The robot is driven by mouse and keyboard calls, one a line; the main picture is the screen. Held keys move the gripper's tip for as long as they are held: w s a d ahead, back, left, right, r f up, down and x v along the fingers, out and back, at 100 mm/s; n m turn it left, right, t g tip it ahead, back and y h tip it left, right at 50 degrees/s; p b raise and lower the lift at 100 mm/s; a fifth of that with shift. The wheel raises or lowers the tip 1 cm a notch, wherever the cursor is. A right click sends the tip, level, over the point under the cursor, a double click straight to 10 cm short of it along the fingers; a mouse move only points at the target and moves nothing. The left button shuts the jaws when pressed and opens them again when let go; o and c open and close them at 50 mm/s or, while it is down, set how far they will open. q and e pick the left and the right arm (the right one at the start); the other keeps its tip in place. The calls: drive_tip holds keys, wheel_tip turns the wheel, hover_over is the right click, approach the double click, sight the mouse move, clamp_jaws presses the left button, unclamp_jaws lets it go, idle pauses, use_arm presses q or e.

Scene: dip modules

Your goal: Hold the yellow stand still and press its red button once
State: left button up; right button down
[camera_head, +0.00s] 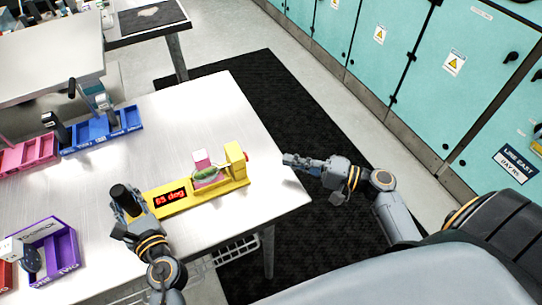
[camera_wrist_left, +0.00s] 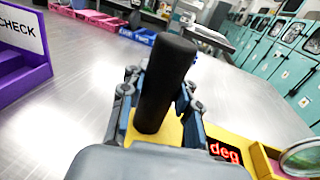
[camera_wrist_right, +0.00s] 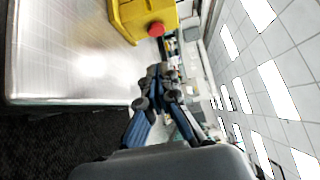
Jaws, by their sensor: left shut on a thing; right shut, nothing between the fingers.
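The yellow stand (camera_head: 207,193) lies along the front right of the steel table, with a red display reading "65 deg" (camera_head: 170,197) and a small lens over a pink block. Its red button (camera_head: 246,156) is on the right end; in the right wrist view the button (camera_wrist_right: 156,29) shows plainly. My left gripper (camera_head: 125,204) is shut on the black post (camera_wrist_left: 165,82) at the stand's left end. My right gripper (camera_head: 289,160) is shut and empty, to the right of the button and apart from it, just past the table's right edge.
A purple bin (camera_head: 62,246) stands at the front left. Blue bins (camera_head: 101,130) and a pink bin (camera_head: 28,153) stand at the back left. Teal cabinets (camera_head: 425,80) line the right side. The table behind the stand is clear.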

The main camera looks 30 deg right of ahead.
use_arm(q)
drive_tip(key=shift+a, duration=0.15)
use_arm(e)
drive_tip(key=shift+v, duration=1.6)
use_arm(q)
clamp_jaws()
use_arm(e)
drive_tip(key=shift+w, duration=0.1)
use_arm(q)
drive_tip(key=o, duration=1.2)
unclamp_jaws()
drive_tip(key=shift+o, duration=0.2)
drive_tip(key=shift+b+v, duration=0.55)
drive_tip(key=shift+v, duration=3.95)
use_arm(e)
drive_tip(key=shift+f, duration=0.55)
